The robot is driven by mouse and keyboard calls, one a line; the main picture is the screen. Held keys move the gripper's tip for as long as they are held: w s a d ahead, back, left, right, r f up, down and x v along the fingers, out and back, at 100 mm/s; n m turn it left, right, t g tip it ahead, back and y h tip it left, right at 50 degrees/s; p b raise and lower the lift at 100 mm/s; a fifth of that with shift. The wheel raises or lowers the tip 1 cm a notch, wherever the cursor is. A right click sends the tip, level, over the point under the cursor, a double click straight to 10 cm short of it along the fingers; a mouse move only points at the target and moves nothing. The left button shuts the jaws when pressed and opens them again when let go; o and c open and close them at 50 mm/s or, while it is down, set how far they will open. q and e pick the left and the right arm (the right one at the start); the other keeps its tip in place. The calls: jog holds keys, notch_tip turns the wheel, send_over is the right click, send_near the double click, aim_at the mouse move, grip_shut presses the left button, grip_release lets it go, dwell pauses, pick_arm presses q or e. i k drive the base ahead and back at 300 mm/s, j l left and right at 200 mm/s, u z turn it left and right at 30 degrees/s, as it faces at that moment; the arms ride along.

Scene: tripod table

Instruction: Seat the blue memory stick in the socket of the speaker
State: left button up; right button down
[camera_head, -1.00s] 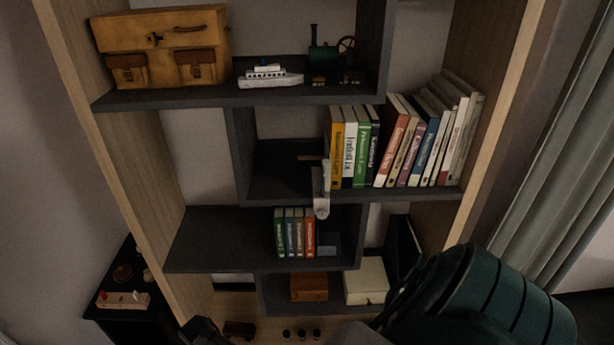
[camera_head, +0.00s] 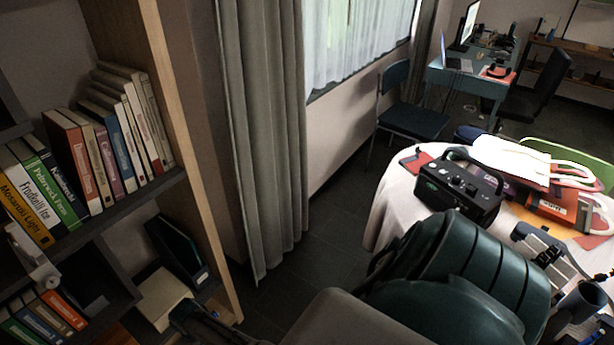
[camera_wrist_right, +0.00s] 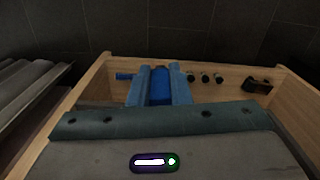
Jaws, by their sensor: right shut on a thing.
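My right gripper (camera_wrist_right: 160,88) shows in the right wrist view. Its blue fingers are shut on the blue memory stick (camera_wrist_right: 160,84), which sits between them and is partly hidden by them. A black box with knobs and a handle, which looks like the speaker (camera_head: 459,192), stands on a round table with a white cloth (camera_head: 395,205) in the head view. Its socket cannot be made out. My left gripper is not in view.
Below the gripper is a wooden compartment (camera_wrist_right: 95,80) with dark knobs, a small toy (camera_wrist_right: 259,86) and a small blue piece (camera_wrist_right: 124,76). A bookshelf (camera_head: 165,90) stands left, a curtain (camera_head: 262,130) beside it. A white bag (camera_head: 520,160) and red box (camera_head: 553,205) crowd the table.

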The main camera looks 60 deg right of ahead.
aim_at(472, 197)
jog(key=z, duration=1.85)
